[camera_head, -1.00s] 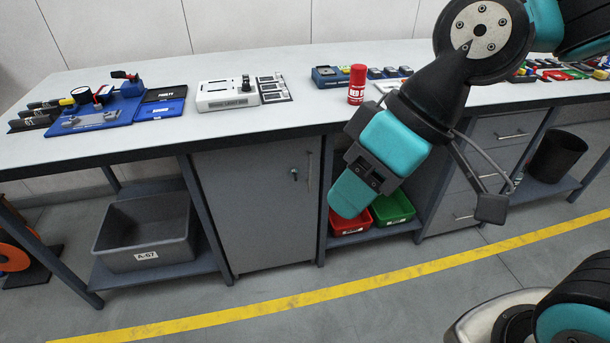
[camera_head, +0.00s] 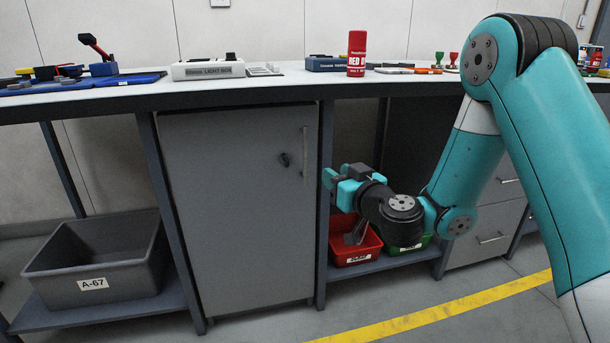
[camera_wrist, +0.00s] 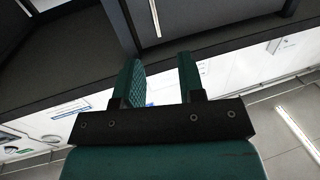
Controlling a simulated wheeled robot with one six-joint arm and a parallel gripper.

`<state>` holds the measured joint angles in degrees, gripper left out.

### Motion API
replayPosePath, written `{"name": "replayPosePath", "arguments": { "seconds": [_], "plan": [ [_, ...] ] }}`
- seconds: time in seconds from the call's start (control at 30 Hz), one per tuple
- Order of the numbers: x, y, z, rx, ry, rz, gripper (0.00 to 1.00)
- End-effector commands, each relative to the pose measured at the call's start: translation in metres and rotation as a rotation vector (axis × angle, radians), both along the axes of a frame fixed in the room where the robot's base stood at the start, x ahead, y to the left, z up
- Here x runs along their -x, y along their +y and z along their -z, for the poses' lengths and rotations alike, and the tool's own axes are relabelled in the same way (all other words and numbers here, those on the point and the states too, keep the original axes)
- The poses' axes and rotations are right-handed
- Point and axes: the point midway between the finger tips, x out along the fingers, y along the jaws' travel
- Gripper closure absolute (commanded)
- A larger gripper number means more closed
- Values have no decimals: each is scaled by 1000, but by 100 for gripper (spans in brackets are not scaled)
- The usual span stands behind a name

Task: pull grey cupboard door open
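The grey cupboard door (camera_head: 235,210) is under the bench and looks shut. Its upright bar handle (camera_head: 304,155) is near the door's upper right edge, with a small dark lock (camera_head: 285,160) to its left. My gripper (camera_head: 335,177) is right of the handle, in front of the bench, pointing left, and apart from it. In the wrist view, my gripper (camera_wrist: 158,65) is open, its two green fingers spread with nothing between them. A thin bright bar, seemingly the handle (camera_wrist: 155,18), shows beyond the fingertips on the grey panel.
A grey bin (camera_head: 100,265) marked A-67 sits on the shelf left of the cupboard. A red bin (camera_head: 355,245) and a green bin (camera_head: 420,243) are on the right shelf below my gripper. A red can (camera_head: 356,52) stands near the bench edge. The floor before the door looks clear.

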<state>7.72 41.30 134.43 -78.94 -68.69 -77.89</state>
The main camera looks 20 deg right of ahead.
Motion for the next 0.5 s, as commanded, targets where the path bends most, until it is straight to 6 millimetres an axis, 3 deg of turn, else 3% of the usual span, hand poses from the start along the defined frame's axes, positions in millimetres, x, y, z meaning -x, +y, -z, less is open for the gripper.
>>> {"name": "replayPosePath", "arguments": {
  "seconds": [0.07, 0.5],
  "plan": [
    [-3, -6, 8, 2, 0, 28, 64],
    [-44, 2, -1, 6, 0, 33, 64]
  ]
}}
